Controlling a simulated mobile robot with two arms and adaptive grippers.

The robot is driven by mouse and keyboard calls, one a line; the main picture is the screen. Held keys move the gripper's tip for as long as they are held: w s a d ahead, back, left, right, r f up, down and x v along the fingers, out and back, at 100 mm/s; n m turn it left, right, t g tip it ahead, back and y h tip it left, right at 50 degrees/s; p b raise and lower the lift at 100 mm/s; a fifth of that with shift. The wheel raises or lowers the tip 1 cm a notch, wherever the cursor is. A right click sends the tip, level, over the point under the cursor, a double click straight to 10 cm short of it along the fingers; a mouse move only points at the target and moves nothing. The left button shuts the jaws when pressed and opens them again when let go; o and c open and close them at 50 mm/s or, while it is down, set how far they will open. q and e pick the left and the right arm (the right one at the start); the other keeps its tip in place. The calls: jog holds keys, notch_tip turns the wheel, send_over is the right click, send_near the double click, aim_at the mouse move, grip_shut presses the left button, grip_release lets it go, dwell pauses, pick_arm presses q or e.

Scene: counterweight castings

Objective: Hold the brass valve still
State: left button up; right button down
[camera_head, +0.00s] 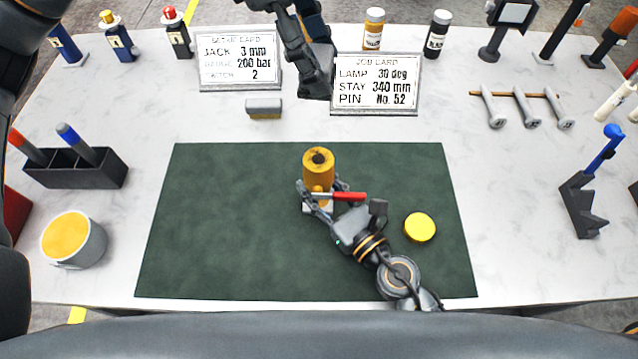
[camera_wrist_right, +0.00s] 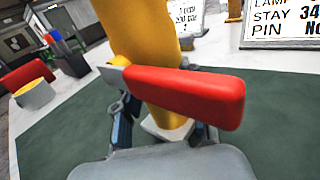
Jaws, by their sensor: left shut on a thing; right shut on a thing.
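The brass valve (camera_head: 318,168) stands upright on the green mat (camera_head: 230,220), with a dark opening on top and a red lever handle (camera_head: 345,196) pointing right. A pale block shows at its foot. My right gripper (camera_head: 322,198) is shut on the valve's lower part from the front right. In the right wrist view the yellow valve body (camera_wrist_right: 145,45) rises between the fingers, and the red handle crosses in front. My left gripper (camera_head: 318,85) hangs between the two cards, apart from the valve. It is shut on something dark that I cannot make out.
A yellow round lid (camera_head: 420,227) lies right of my right gripper. A set-up card (camera_head: 238,60) and a job card (camera_head: 376,84) stand behind the mat, with a small block (camera_head: 264,108) in front. The mat's left half is clear.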

pick_arm(q)
jog(key=shift+f, duration=0.1)
jog(key=shift+f+b, duration=0.65)
jog(key=shift+b, duration=0.1)
pick_arm(e)
jog(key=shift+f, duration=0.7)
pick_arm(q)
jog(key=shift+f, duration=0.15)
pick_arm(e)
jog(key=shift+f, duration=0.2)
jog(key=shift+s+f, duration=0.1)
jog(key=shift+f, duration=0.15)
dwell(0.7)
jog(key=c, duration=0.8)
grip_release()
jog(key=shift+f, duration=0.1)
jog(key=shift+r, duration=0.2)
jog(key=c, duration=1.3)
jog(key=shift+o, duration=0.2)
